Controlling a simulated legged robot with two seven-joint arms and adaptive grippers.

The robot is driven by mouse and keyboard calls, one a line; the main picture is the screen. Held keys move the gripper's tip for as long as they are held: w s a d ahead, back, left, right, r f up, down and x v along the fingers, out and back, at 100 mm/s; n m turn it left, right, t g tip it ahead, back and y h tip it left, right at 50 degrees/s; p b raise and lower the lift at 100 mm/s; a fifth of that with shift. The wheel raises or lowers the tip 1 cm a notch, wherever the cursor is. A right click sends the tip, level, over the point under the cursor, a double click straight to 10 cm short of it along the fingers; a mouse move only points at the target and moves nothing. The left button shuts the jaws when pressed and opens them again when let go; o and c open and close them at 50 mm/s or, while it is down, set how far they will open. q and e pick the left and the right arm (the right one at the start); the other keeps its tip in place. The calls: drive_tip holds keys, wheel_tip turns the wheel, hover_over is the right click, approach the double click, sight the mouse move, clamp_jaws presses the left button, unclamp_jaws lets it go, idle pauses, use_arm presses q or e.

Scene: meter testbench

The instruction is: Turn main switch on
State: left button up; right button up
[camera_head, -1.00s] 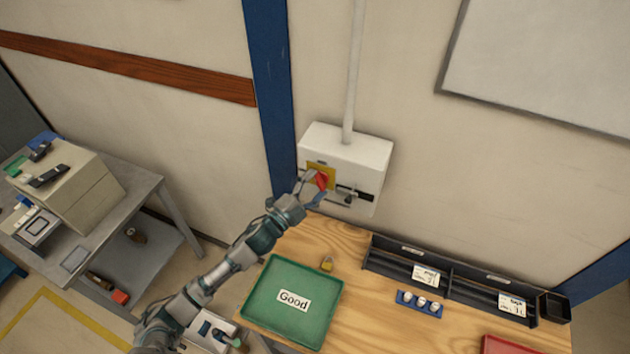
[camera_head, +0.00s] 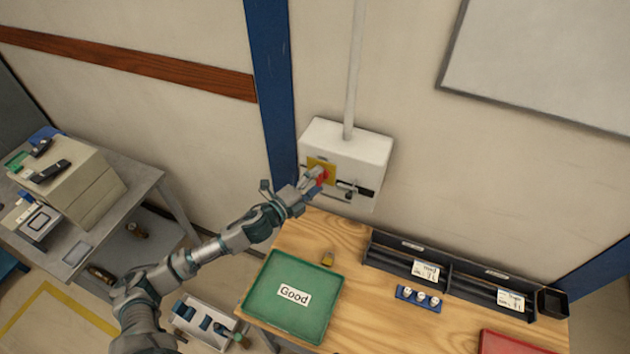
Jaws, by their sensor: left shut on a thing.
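The main switch is a red knob (camera_head: 323,176) on a yellow plate (camera_head: 318,163), on the front of a white wall box (camera_head: 358,150). My left gripper (camera_head: 316,179) reaches up from the lower left and is shut on the red knob. Its fingers cover part of the knob, so the knob's exact angle is hard to tell. My right gripper is not in view.
A dark latch (camera_head: 350,190) sits beside the knob on the box. A blue post (camera_head: 268,90) stands left of the box.

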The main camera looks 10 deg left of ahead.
use_arm(q)
drive_tip(key=shift+s+f, duration=0.1)
drive_tip(key=shift+f, duration=0.25)
drive_tip(key=o, duration=1.1)
drive_tip(key=shift+c, duration=0.2)
drive_tip(key=shift+o, duration=0.5)
drive_tip(key=shift+r, duration=0.15)
drive_tip(key=v, duration=1.1)
drive_tip(key=shift+s+a, duration=0.25)
